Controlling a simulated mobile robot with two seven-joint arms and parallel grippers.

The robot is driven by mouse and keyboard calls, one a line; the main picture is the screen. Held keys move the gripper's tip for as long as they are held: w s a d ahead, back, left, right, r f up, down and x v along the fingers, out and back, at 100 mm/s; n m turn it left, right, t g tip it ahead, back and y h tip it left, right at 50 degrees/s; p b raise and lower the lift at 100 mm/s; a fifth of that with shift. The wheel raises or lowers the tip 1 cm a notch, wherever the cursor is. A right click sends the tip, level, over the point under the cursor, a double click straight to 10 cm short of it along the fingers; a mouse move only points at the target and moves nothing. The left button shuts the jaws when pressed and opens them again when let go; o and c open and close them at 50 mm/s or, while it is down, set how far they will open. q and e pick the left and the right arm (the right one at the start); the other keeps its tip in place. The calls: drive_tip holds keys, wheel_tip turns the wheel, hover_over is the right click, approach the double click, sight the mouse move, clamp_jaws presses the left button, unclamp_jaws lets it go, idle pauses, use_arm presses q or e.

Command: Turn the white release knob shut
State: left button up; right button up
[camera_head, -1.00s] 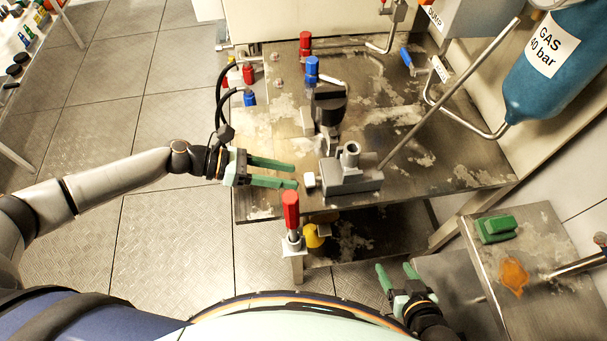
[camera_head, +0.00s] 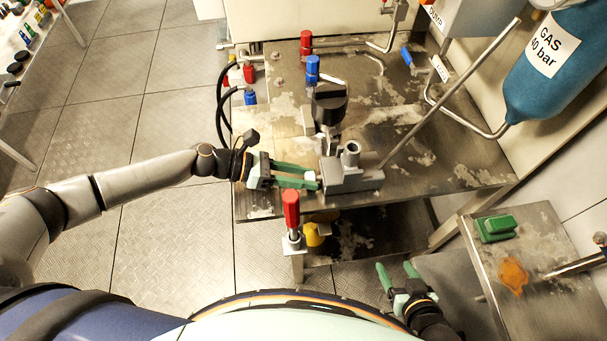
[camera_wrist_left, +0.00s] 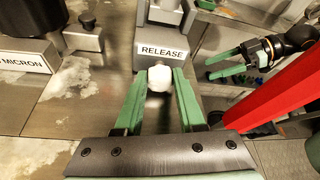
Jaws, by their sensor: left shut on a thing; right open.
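The white release knob (camera_wrist_left: 160,79) sits on the front of a grey block, under a label reading RELEASE (camera_wrist_left: 162,52). My left gripper (camera_wrist_left: 160,85) has its green fingers on both sides of the knob and is shut on it. In the head view the left gripper (camera_head: 315,180) reaches in from the left to the left end of the grey block (camera_head: 352,178), and its fingers mostly hide the knob. My right gripper (camera_head: 396,272) is open and empty at the lower right, apart from the bench; it also shows in the left wrist view (camera_wrist_left: 228,63).
A red-handled valve (camera_head: 291,208) stands just below the left gripper, with a yellow knob (camera_head: 314,234) beside it. A MICRON label (camera_wrist_left: 25,62) shows at left in the wrist view.

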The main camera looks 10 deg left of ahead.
use_arm(q)
clamp_jaws()
drive_tip(key=shift+s+r+m+t+p, duration=0.15)
drive_tip(key=shift+m+t+p, duration=0.4)
drive_tip(key=shift+p, duration=0.25)
drive_tip(key=shift+m+t+y+p, duration=0.3)
drive_tip(key=shift+m+t+y, duration=0.1)
drive_tip(key=shift+m, duration=0.35)
drive_tip(key=shift+m+t, duration=0.45)
drive_tip(key=shift+m, duration=0.15)
drive_tip(key=o, duration=0.6)
unclamp_jaws()
